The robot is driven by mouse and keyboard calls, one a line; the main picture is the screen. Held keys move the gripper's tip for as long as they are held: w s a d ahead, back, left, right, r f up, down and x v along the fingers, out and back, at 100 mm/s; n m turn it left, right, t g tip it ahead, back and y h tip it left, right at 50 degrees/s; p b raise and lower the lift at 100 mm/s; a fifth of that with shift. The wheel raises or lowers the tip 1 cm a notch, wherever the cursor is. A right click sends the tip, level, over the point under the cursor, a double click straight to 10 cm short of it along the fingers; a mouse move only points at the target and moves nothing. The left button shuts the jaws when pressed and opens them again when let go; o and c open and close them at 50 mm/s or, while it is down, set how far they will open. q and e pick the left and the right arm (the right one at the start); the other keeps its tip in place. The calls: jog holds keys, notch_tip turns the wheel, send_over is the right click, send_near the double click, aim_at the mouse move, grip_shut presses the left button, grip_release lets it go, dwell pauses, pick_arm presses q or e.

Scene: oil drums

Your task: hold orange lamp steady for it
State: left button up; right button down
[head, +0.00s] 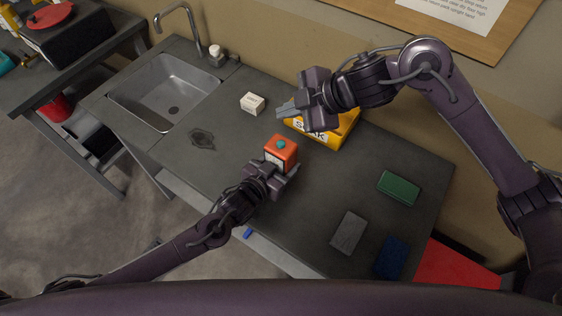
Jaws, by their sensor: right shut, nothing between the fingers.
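The orange lamp (284,148) is a boxy orange block with a teal round part on top and a pale label on its near side. It is near the middle of the dark worktop. My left gripper (280,170) is at its near side, with the fingers at its two lower sides, shut on it. The fingers partly hide its lower part, so I cannot see whether its base touches the worktop. My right gripper (285,109) is shut and empty, above the worktop behind the lamp, in front of a yellow case, and apart from the lamp.
The yellow case (349,125) with dark lettering is at the back, partly hidden. A small white box (252,103) is behind left, near the sink (168,92). Green (399,188), grey (348,232) and blue (391,257) blocks lie to the right. Worktop between lamp and green block is clear.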

aim_at(286, 146)
jog(key=shift+n, duration=0.4)
jog(key=shift+w+a+f, duration=0.1)
jog(key=shift+f, duration=2)
jog(key=shift+w+a+f, duration=0.1)
jog(key=shift+f, duration=2)
jog(key=shift+d+f, duration=0.1)
jog(key=shift+f, duration=0.05)
jog(key=shift+f, duration=0.3)
jog(key=shift+r, duration=0.5)
notch_tip(286, 146, up, 6)
